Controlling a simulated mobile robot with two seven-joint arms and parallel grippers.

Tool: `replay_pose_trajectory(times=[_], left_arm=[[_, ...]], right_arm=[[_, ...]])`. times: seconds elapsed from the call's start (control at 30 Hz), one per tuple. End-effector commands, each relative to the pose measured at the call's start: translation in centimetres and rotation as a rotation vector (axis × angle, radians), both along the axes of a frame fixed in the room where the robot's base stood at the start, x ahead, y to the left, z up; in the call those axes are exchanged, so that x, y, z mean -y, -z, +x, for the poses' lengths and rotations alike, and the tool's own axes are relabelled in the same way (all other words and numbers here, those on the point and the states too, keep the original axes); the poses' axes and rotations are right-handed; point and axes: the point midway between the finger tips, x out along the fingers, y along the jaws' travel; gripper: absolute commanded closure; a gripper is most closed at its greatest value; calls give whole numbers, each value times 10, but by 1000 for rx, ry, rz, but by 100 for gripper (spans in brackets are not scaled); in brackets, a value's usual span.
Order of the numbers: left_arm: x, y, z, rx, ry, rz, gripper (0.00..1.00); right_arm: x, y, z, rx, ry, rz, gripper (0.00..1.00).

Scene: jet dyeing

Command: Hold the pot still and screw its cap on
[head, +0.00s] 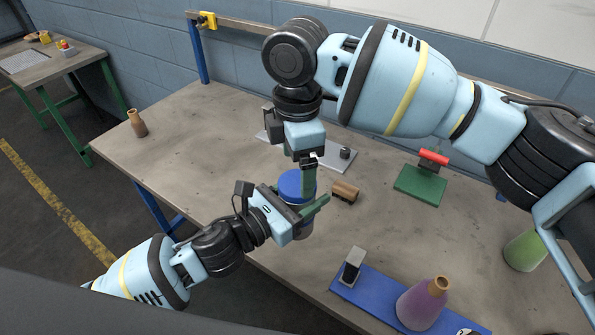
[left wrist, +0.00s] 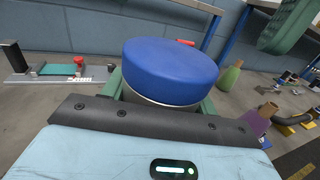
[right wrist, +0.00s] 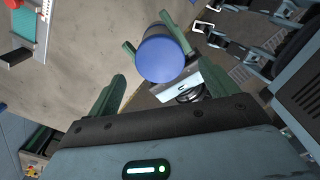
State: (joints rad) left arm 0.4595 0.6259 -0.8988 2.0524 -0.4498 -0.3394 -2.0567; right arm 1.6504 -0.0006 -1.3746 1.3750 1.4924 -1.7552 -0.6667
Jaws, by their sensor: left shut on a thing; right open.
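My left gripper (head: 314,201) is shut on the pot, with green fingers on either side below the cap. My right gripper (head: 307,183) points down by the cap, open and empty, with the cap beyond its fingertips.
A green base with a red bar (head: 419,184) and a grey plate (head: 335,160) are behind. A blue board (head: 375,290) holds a purple bottle (head: 421,306) at front right. The bench's left side is mostly clear.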

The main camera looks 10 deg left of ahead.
Motion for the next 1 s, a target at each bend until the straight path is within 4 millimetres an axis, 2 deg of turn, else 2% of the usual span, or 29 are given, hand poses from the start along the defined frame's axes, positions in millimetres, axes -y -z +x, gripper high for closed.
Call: replay_pose_trajectory(times=[0.27,0.37,0.7,1.0], left_arm=[[0,-1,0,3,1,-1,100],[0,-1,0,3,1,-1,100],[0,-1,0,3,1,-1,100],[0,-1,0,3,1,-1,100]], right_arm=[[0,-6,0,0,0,-1,15],[0,-6,0,0,-5,-1,18],[0,-36,0,2,-241,0,18],[0,-41,0,0,-297,0,18]])
